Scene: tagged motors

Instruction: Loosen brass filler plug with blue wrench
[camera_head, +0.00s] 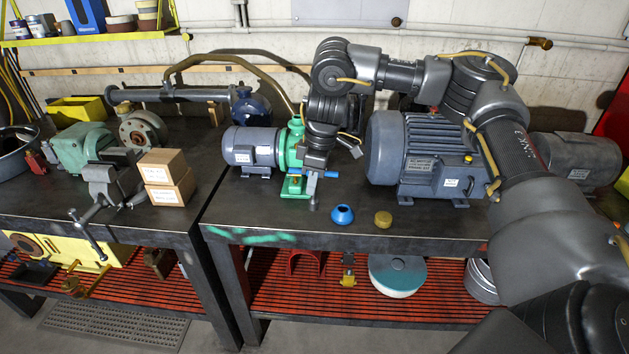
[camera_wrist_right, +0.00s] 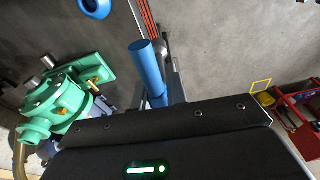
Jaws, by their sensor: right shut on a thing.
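My right gripper (camera_head: 312,178) points down over the front of the bench, just right of the green pump (camera_head: 293,158). It is shut on the blue wrench (camera_head: 332,174), whose blue handle sticks out to the right. In the right wrist view the blue handle (camera_wrist_right: 148,65) runs up from between the fingers; the wrench's working end cannot be made out. The green pump (camera_wrist_right: 62,103) lies left of the gripper there, apart from the handle. A small brass fitting (camera_wrist_right: 93,82) on it may be the filler plug. My left gripper is out of view.
A blue-grey motor (camera_head: 253,147) is coupled to the pump, and a large grey motor (camera_head: 415,150) stands close right. A blue ring-shaped piece (camera_head: 342,215) and a brass-coloured puck (camera_head: 383,219) lie near the front edge. Two cardboard boxes (camera_head: 166,180) stand on the left bench beside a vise.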

